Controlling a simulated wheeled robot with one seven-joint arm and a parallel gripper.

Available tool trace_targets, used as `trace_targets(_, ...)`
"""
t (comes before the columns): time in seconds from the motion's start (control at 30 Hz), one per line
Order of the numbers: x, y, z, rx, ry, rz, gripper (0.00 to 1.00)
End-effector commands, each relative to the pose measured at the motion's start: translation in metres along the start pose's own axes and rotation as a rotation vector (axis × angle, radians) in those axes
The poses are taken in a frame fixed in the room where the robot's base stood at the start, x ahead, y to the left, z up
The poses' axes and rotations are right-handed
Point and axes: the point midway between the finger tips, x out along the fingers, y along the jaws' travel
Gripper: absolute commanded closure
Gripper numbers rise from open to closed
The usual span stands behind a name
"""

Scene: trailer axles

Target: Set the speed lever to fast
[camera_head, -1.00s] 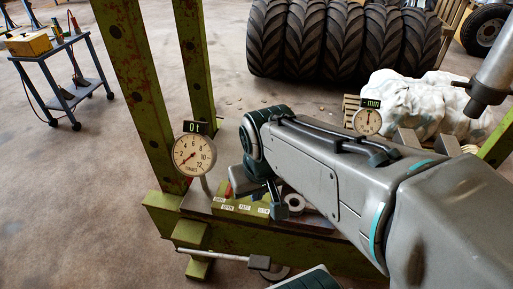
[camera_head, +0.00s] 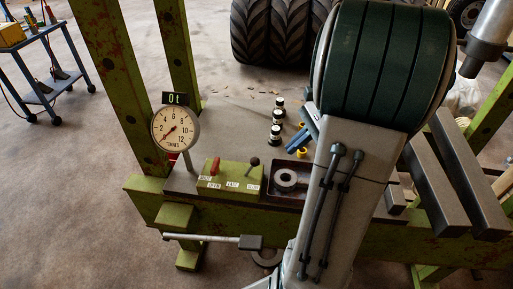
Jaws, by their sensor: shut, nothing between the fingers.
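A green control box (camera_head: 230,182) sits on the press bench, left of the middle in the head view. A lever with a dark round knob (camera_head: 254,162) stands at its right end and leans to the right. The small white labels along its front are hard to read; the third looks like FAST and the rightmost like SLOW. A red lever (camera_head: 214,166) stands at the box's left end. My arm is raised on the right, apart from the box. My gripper is not visible; my arm may hide it.
A round gauge (camera_head: 176,129) marked in tonnes stands behind the box on the left, its display reading 0t. A tray with a grey ring (camera_head: 286,179) lies right of the box. A horizontal bar handle (camera_head: 215,238) sticks out in front. Small dark bottles (camera_head: 276,134) stand behind.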

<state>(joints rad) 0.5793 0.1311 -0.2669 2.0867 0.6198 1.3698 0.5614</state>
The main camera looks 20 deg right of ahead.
Motion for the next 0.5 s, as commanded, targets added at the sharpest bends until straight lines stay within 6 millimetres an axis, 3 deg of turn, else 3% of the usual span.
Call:
trace_targets(0.03, -0.001, -0.002, -0.023, 0.092, -0.034, -0.035, 1.00)
trace_targets(0.2, -0.014, -0.007, -0.058, 0.278, -0.117, -0.114, 1.00)
trace_targets(0.5, -0.020, -0.009, -0.067, 0.328, -0.142, -0.137, 1.00)
